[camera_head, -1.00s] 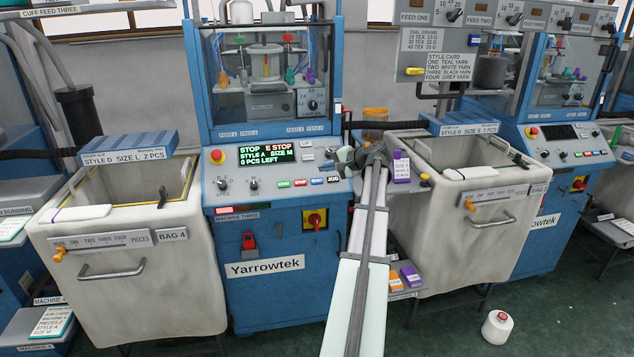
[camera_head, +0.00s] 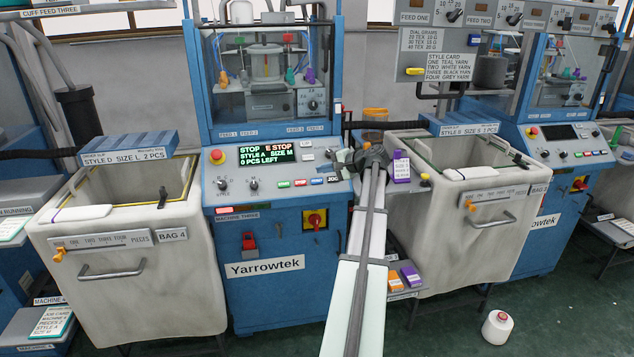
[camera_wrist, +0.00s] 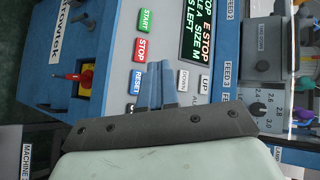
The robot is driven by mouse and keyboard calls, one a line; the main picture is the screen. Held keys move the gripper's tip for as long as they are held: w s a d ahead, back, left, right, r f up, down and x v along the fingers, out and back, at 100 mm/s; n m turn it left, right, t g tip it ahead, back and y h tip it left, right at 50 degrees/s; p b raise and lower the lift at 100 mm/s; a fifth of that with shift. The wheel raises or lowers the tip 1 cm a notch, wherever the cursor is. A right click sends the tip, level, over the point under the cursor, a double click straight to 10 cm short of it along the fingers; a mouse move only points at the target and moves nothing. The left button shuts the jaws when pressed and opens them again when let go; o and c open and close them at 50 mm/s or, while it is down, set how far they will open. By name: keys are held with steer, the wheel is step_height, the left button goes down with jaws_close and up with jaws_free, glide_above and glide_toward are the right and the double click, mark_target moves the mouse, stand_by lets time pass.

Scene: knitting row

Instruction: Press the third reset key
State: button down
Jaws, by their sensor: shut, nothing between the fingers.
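The blue RESET key (camera_head: 317,181) sits on the sloped panel of machine three, right of the green START and red STOP keys. It also shows in the wrist view (camera_wrist: 137,82), just left of my fingers. My gripper (camera_head: 339,156) is shut and empty over the right part of the panel. In the wrist view its two fingers (camera_wrist: 160,68) lie together beside the RESET key; I cannot tell whether they touch the panel. The panel display (camera_head: 267,155) reads E STOP, STYLE A, SIZE M, 0 PCS LEFT. The black JOG key (camera_head: 333,180) is right of RESET.
A red emergency button (camera_head: 217,156) is at the panel's left. A red-and-yellow switch (camera_head: 314,220) is on the machine's front below. Bins stand on both sides (camera_head: 120,255) (camera_head: 480,240). A purple box (camera_head: 401,167) stands close right of my gripper.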

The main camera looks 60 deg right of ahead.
mark_target(311, 180)
steer(key=shift+w+d+f, duration=0.5)
steer(key=shift+w+f, duration=0.05)
steer(key=shift+f, duration=0.4)
steer(key=shift+w+d+f, duration=0.5)
steer(key=shift+d+f, duration=0.05)
steer(key=shift+f, duration=0.35)
steer(key=shift+w+d+f, duration=0.5)
steer(key=shift+w+f, duration=0.05)
steer(key=shift+f, duration=0.4)
steer(key=shift+d+f, duration=0.1)
steer(key=shift+w+d+f, duration=0.1)
steer(key=shift+w+f, duration=0.05)
steer(key=shift+f, duration=0.05)
steer(key=shift+w+d+f, duration=0.15)
steer(key=shift+f, duration=0.15)
stand_by(0.9)
steer(key=shift+r, duration=0.1)
steer(key=shift+s+a+r, duration=0.35)
steer(key=shift+r, duration=0.2)
stand_by(0.5)
steer(key=r, duration=0.1)
steer(key=s+a+r, duration=0.2)
steer(key=r, duration=0.1)
steer(key=shift+s+a, duration=0.1)
stand_by(0.3)
